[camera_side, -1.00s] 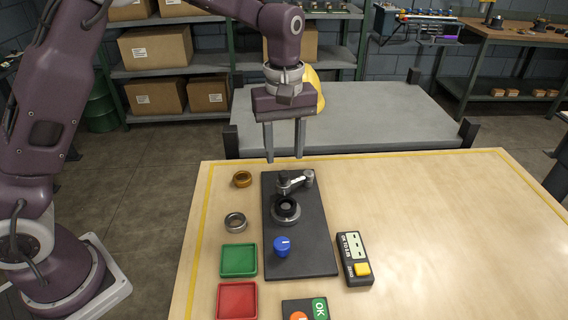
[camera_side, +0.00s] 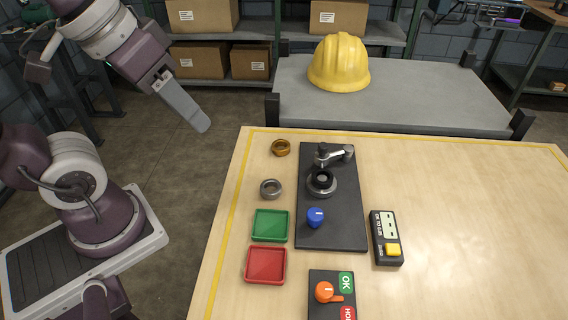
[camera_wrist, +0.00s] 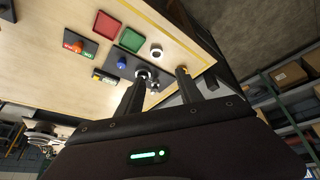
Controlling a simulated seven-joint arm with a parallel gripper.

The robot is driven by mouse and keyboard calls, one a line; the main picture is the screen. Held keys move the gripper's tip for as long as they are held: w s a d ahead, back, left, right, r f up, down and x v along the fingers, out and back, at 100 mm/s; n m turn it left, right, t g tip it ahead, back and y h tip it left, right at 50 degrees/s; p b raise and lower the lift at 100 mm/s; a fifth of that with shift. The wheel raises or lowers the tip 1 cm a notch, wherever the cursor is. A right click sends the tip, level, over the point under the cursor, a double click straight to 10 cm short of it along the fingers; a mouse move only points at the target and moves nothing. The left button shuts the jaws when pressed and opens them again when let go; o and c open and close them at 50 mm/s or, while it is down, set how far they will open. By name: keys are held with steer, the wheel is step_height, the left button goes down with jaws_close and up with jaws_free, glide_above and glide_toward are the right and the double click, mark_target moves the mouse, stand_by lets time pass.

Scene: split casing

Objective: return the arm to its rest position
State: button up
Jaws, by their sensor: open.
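My gripper (camera_side: 201,125) is raised over the floor, left of the wooden table (camera_side: 480,220), tilted with its fingers pointing down and right. In the side view it is edge-on, so one finger hides the other. In the wrist view the two fingers of my gripper (camera_wrist: 163,73) stand apart with nothing between them that they hold. It touches nothing.
On the table are a black fixture plate (camera_side: 335,230) with a blue knob (camera_side: 316,217), a bronze ring (camera_side: 281,148), a steel ring (camera_side: 270,188), green (camera_side: 270,226) and red (camera_side: 266,265) trays. A yellow helmet (camera_side: 340,62) lies on the grey bench behind.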

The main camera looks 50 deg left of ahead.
steer(key=shift+s+a+f+m, duration=0.1)
steer(key=shift+s+f+m, duration=0.2)
steer(key=shift+s, duration=0.25)
steer(key=shift+s+a+f+m, duration=0.1)
steer(key=shift+s+f+m, duration=0.15)
steer(key=shift+s, duration=0.25)
stand_by(1.9)
